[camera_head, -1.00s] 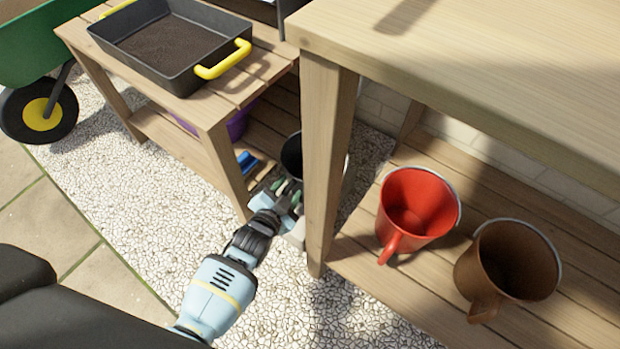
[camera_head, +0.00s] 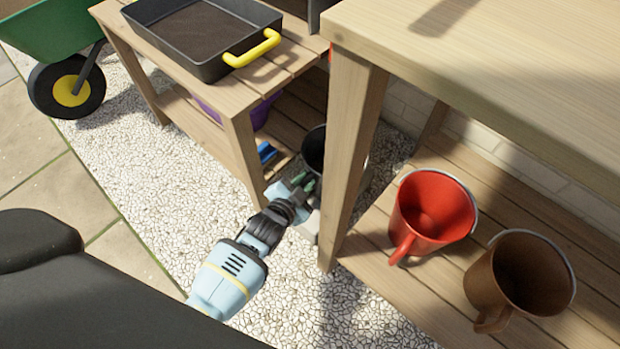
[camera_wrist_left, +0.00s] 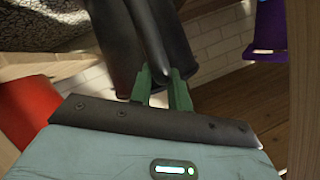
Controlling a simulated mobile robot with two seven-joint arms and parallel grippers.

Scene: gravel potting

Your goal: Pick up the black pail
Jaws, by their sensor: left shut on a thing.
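The black pail (camera_head: 313,148) stands at the right end of the lower shelf of the left bench, partly hidden behind the leg of the right table. My left gripper (camera_head: 305,184) reaches in between the two benches, at the near side of the pail. In the left wrist view the green fingertips (camera_wrist_left: 163,90) are shut on a dark upright handle of the pail (camera_wrist_left: 125,45). The pail's bottom is hidden in the head view. My right gripper does not show.
The right table's leg (camera_head: 352,150) is close beside my left gripper. A red pail (camera_head: 425,215) and a brown pail (camera_head: 515,280) stand on the right lower shelf. A black tray with a yellow handle (camera_head: 252,52) sits on the left bench. Gravel ground (camera_head: 200,190) is open in front.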

